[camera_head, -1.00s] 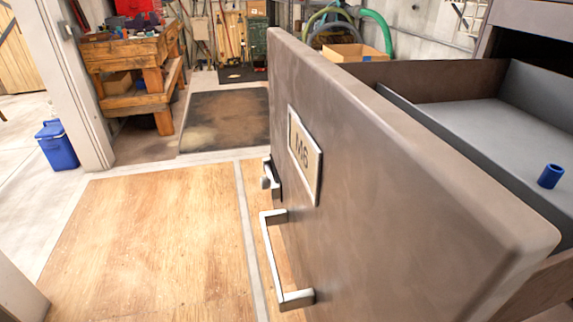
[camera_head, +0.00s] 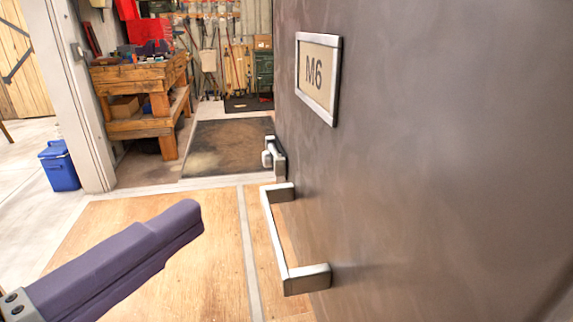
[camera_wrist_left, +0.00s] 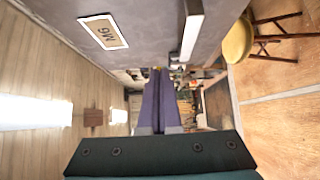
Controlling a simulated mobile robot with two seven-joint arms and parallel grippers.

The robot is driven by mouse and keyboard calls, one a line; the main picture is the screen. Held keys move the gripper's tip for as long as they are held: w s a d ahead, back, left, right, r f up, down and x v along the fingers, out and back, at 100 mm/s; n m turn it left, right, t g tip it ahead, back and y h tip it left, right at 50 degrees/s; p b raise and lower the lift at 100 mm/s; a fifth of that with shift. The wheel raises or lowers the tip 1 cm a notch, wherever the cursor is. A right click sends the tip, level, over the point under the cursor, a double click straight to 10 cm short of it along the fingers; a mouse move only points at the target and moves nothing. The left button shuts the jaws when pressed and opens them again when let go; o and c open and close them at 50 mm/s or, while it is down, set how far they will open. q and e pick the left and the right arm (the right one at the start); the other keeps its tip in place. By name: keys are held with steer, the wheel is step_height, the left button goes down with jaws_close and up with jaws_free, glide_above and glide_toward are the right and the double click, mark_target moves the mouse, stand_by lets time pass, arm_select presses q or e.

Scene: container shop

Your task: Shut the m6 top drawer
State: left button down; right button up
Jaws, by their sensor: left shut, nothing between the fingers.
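The grey-brown front of the M6 top drawer (camera_head: 430,150) fills the right side of the head view, seen at a steep angle. It bears an M6 label (camera_head: 318,75) and a metal bar handle (camera_head: 279,240). The drawer's inside is hidden behind its front. My left gripper (camera_head: 192,215), with purple fingers, reaches in from the lower left. It is shut and empty, apart from the handle and to its left. In the left wrist view the shut fingers (camera_wrist_left: 158,78) show below the handle (camera_wrist_left: 190,32) and the label (camera_wrist_left: 104,32). My right gripper is out of view.
A wooden workbench (camera_head: 140,75) with tools stands at the back left, beside a door frame and a blue cooler (camera_head: 59,166). A dark mat (camera_head: 228,146) lies beyond the wooden floor panel. A yellow-seated stool (camera_wrist_left: 238,40) shows in the wrist view. Floor left of the drawer is clear.

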arm_select(q)
steer(key=w+d+p, duration=0.1)
steer(key=w+d, duration=0.4)
steer(key=d, duration=0.1)
steer(key=shift+w+r+p, duration=0.1)
steer(key=shift+w+p, duration=0.2)
steer(key=shift+w, duration=0.05)
steer(key=shift+d, duration=0.35)
steer(key=shift+w, duration=0.15)
